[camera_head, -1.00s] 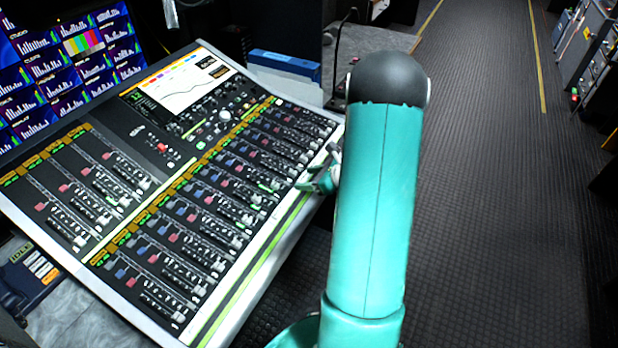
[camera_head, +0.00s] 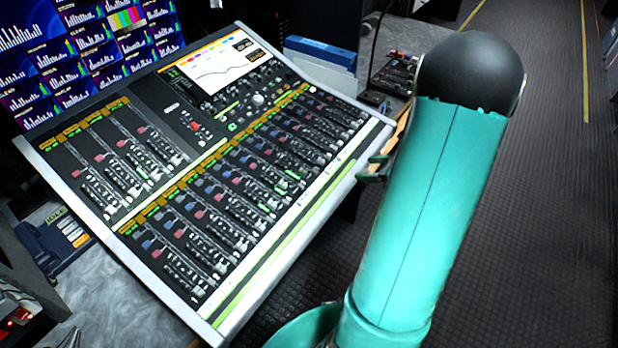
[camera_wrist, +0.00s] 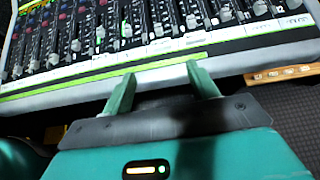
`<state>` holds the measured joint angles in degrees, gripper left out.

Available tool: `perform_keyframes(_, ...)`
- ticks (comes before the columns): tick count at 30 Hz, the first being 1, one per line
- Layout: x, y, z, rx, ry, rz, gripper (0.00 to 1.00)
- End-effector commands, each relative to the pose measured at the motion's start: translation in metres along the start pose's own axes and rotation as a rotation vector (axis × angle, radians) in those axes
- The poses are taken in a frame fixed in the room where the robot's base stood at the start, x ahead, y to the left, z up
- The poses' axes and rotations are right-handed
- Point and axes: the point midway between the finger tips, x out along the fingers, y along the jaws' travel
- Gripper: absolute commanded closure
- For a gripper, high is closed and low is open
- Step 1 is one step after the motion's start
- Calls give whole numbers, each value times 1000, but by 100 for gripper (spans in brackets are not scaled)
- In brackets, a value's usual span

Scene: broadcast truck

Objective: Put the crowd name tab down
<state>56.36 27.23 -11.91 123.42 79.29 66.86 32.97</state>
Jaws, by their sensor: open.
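My gripper (camera_wrist: 162,84) is open in the wrist view, its two teal fingers apart over the near edge of the mixing console (camera_wrist: 60,99). I see nothing held between the fingers. In the head view my gripper (camera_head: 374,168) is partly hidden by my arm, just off the console's right edge (camera_head: 345,190). Small white labels (camera_wrist: 195,38) lie on the strip below the faders, beyond the fingers. Their lettering is too small to read, so I cannot tell which, if any, is the crowd name tab.
A bright green strip (camera_wrist: 100,77) runs along the console's near edge. A tan strip with small marks (camera_wrist: 283,73) lies right of the fingers. Monitors (camera_head: 90,50) stand behind the console, with a blue binder (camera_head: 320,50) at the back. The dark aisle floor (camera_head: 550,180) is open at right.

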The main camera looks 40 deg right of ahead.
Motion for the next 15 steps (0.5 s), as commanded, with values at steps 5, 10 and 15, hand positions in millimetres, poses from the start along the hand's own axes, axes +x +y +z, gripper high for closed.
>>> perform_keyframes(5, 14, 32, 38, -173, 32, 100, 41)
perform_keyframes(10, 29, 108, 99, -570, 101, 307, 41)
perform_keyframes(15, 27, 187, 140, -1018, 162, 501, 41)
